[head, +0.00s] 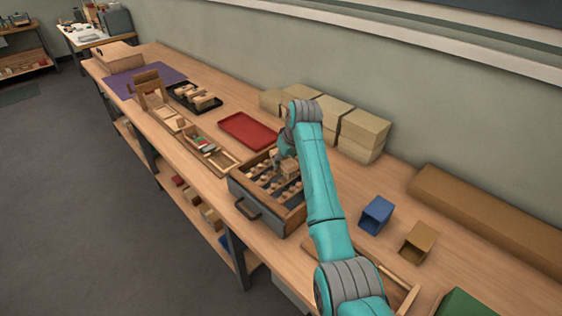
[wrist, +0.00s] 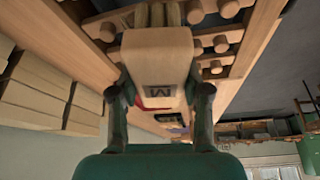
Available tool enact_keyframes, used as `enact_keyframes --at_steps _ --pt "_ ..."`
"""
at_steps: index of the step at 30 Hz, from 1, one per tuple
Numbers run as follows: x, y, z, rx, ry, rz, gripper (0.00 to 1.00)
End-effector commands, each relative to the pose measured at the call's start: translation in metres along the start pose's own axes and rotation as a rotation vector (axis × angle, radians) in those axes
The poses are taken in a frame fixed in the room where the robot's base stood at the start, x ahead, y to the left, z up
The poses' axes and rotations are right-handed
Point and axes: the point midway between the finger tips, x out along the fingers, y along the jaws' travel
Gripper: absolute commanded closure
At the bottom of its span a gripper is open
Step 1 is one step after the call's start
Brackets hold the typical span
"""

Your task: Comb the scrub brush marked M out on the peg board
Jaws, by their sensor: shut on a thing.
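The scrub brush marked M (wrist: 157,55) is a pale wooden block with a dark M on its face. My gripper (wrist: 159,100) is shut on it, one finger on each side. In the head view my gripper (head: 284,157) is over the peg board, and the brush (head: 290,168) shows partly beside my arm. The peg board (head: 262,180) is a dark-sided frame with rows of round wooden pegs and a black handle in front. In the wrist view pale bristles (wrist: 165,14) extend from the block between pegs (wrist: 221,43); whether they touch the pegs is unclear.
A red tray (head: 246,130) lies behind the peg board, and tan boxes (head: 364,130) stand along the wall. A wooden tray with small items (head: 209,150) is to the left. A blue bin (head: 376,214) and a tan bin (head: 418,241) stand to the right of my arm.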

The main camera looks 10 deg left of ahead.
Motion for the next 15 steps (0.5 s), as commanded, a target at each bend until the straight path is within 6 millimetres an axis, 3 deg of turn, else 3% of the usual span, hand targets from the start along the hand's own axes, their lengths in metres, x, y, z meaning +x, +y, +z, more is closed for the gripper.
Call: enact_keyframes --at_steps 15 --pt "0.003 0.03 -0.004 0.001 -0.004 -0.001 0.81"
